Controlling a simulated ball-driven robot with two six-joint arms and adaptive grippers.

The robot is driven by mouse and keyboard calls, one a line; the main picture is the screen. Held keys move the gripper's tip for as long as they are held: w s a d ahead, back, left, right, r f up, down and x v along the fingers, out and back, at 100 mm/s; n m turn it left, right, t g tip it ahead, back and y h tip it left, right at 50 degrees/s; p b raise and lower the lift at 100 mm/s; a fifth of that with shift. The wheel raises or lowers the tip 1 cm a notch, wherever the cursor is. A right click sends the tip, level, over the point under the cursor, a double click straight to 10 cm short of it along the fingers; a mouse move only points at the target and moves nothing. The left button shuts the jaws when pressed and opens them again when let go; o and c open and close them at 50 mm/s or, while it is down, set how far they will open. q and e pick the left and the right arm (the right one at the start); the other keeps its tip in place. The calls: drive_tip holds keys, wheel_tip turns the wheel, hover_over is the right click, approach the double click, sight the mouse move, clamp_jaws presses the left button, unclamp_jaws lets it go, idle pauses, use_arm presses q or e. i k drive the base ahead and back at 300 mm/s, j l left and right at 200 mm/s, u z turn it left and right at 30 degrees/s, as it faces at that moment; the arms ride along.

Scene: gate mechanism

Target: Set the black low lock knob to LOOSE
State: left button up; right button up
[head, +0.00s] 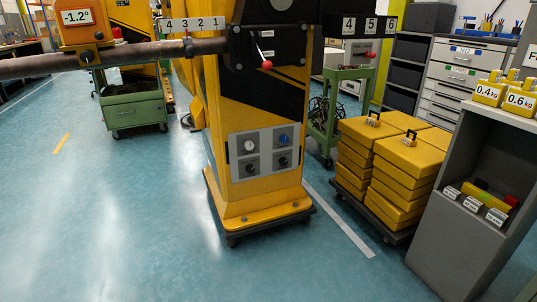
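A grey control panel (265,153) is on the front of the yellow column (230,195). It carries a round white gauge (249,145) at top left and a blue knob (284,139) at top right. Below them are a black control at lower left (252,166) and another at lower right (283,161). The labels and pointer directions are too small to read, so I cannot tell which black one is the low lock knob or how it is set. Neither of my grippers is in view.
A red-tipped lever (267,65) is on the black box above. Stacked yellow cases (405,165) and a grey cabinet (450,240) stand right. The blue floor (120,220) in front and left is clear.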

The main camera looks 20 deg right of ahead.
sight(249, 168)
drive_tip(key=i+l, duration=0.25)
drive_tip(key=i, duration=0.25)
drive_tip(key=i+l, duration=0.2)
drive_tip(key=i, duration=0.35)
